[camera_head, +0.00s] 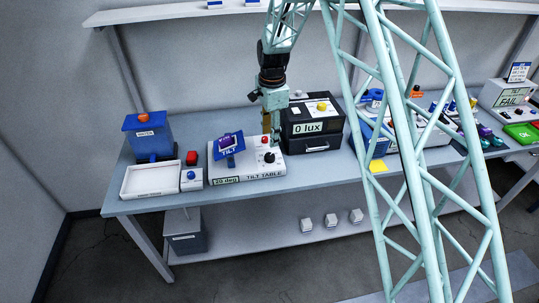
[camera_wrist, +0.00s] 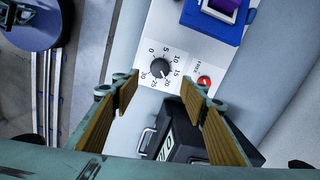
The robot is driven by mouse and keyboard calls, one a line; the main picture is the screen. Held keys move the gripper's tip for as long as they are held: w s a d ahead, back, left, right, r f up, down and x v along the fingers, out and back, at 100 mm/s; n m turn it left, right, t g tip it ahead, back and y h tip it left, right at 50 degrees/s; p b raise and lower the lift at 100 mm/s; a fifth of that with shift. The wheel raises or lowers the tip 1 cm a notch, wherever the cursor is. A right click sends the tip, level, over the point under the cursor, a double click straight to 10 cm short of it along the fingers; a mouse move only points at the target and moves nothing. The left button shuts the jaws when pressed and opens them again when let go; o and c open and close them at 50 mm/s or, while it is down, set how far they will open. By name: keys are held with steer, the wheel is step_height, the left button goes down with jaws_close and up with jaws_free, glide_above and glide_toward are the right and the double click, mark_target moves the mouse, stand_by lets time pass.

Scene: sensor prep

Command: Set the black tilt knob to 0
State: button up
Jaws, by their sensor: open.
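The black tilt knob (camera_wrist: 160,68) sits on the white tilt table panel (camera_wrist: 180,35) in the wrist view, ringed by marks from 0 to 30. Its white pointer line appears to face the 20 mark. In the head view the knob (camera_head: 269,157) is at the right of the tilt table (camera_head: 245,175), whose display (camera_head: 226,180) reads 20 deg. My gripper (camera_wrist: 159,88) is open and empty, its fingers on either side of the knob in the picture and apparently above it. In the head view my gripper (camera_head: 271,130) hangs over the table's right end.
A red button (camera_wrist: 204,82) lies just right of the knob. The blue tilting plate (camera_head: 228,146) is left of my gripper. A black 0 lux box (camera_head: 313,127) stands close on the right. A white tray (camera_head: 152,180) and blue box (camera_head: 148,137) stand at the left.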

mark_target(269, 156)
steer(key=shift+w+a+f+p, duration=0.1)
steer(key=shift+w+f+p, duration=0.1)
steer(key=shift+f, duration=2.65)
steer(key=shift+w+a+f+p, duration=0.1)
steer(key=shift+f+p, duration=0.1)
steer(key=shift+f, duration=2.65)
steer(key=c, duration=0.8)
steer(key=shift+c, duration=0.2)
